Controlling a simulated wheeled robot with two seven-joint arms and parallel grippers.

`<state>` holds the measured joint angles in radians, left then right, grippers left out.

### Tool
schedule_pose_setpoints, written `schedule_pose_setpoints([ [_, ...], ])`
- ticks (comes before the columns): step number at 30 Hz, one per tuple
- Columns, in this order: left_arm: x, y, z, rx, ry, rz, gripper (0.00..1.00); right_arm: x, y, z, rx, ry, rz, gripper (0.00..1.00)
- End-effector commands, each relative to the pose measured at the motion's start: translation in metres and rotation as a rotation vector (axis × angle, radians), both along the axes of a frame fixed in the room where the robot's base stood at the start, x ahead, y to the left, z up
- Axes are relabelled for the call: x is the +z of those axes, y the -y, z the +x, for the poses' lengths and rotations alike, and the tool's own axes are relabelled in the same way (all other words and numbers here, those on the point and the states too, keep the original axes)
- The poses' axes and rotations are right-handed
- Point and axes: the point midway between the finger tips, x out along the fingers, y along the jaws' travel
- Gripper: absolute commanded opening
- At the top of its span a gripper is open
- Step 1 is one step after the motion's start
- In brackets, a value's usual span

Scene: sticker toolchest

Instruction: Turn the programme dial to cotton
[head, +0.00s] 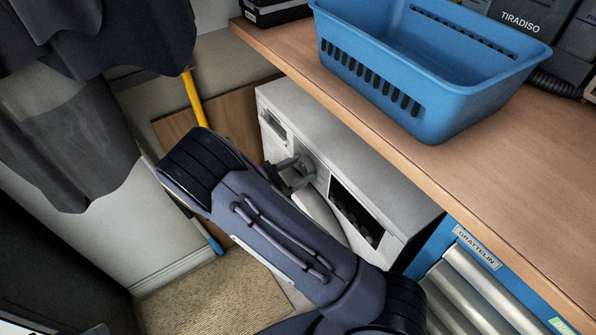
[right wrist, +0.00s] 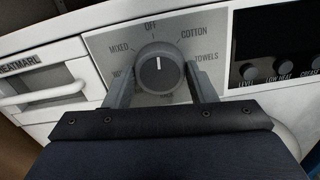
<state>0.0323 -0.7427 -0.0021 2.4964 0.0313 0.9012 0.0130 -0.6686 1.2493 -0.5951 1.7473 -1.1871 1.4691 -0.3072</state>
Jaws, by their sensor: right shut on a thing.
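The programme dial (right wrist: 160,70) is a round dark grey knob on a light panel of the white washing machine (head: 330,150). Labels around it read MIXED, OFF, COTTON (right wrist: 194,32) and TOWELS; others are partly hidden by my gripper. The white mark on the knob points up, towards OFF, not COTTON. My right gripper (right wrist: 160,78) has one finger on each side of the knob and is shut on it. In the head view my right gripper (head: 291,174) reaches the machine's front, and the dial is mostly hidden there. My left gripper is not in view.
A wooden worktop (head: 480,140) overhangs the machine, with a blue basket (head: 440,95) on it. A drawer handle (right wrist: 45,95) is left of the dial; a dark panel with small knobs (right wrist: 285,70) is right. Dark clothes (head: 70,150) hang at left.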

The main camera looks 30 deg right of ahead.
Motion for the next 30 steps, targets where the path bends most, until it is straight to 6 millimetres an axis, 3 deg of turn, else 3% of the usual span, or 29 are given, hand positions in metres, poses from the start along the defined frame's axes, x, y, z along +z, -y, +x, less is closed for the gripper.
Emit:
schedule_pose_setpoints([
  [18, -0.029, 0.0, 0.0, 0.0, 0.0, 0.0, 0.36, -0.002, -0.001, 0.0, 0.001, 0.489, 0.039, 0.28],
  [30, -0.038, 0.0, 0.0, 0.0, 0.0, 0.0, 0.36, -0.001, -0.001, 0.0, 0.0, 0.652, 0.052, 0.28],
])
